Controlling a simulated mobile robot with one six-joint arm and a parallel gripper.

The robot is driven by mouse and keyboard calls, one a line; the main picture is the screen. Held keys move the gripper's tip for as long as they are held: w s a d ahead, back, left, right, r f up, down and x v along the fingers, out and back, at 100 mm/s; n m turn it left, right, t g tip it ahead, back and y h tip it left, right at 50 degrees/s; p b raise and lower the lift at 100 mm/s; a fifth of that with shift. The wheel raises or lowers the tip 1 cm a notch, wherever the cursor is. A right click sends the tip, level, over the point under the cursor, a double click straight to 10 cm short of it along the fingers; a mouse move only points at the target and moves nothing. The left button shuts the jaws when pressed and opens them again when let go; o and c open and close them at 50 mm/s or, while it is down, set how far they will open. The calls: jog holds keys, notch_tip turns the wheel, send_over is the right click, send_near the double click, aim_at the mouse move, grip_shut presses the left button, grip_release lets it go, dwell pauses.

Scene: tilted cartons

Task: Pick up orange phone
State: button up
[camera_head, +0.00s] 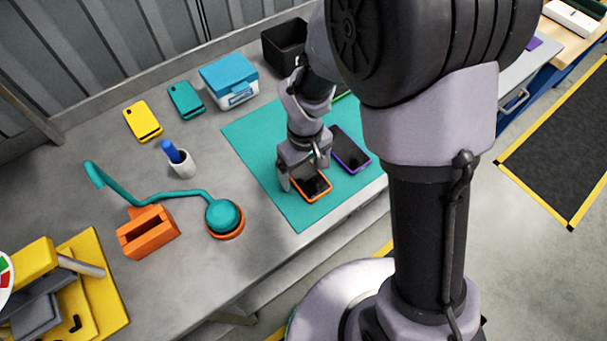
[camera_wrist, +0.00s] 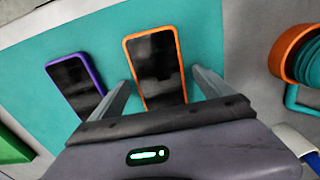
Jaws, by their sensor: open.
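The orange phone (camera_head: 312,183) lies face up on the teal mat (camera_head: 247,143), showing a dark screen with an orange rim. My gripper (camera_head: 303,178) is over it, pointing down. In the wrist view the orange phone (camera_wrist: 156,70) lies between the two open fingers of my gripper (camera_wrist: 160,88), one on each side. I cannot tell whether the fingers touch it. Part of the phone is hidden by the gripper in the head view. A purple-rimmed phone (camera_head: 350,150) lies on the mat to the right; in the wrist view (camera_wrist: 75,82) it is left of the left finger.
A teal lamp (camera_head: 222,216), an orange block (camera_head: 148,232), and a white cup (camera_head: 182,165) stand left of the mat. Yellow (camera_head: 143,121) and teal (camera_head: 186,99) phones lie behind. A blue box (camera_head: 229,78) and black bin (camera_head: 284,44) stand at the back.

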jog(key=shift+r, duration=0.1)
jog(key=c, duration=1.3)
jog(key=shift+c, duration=0.2)
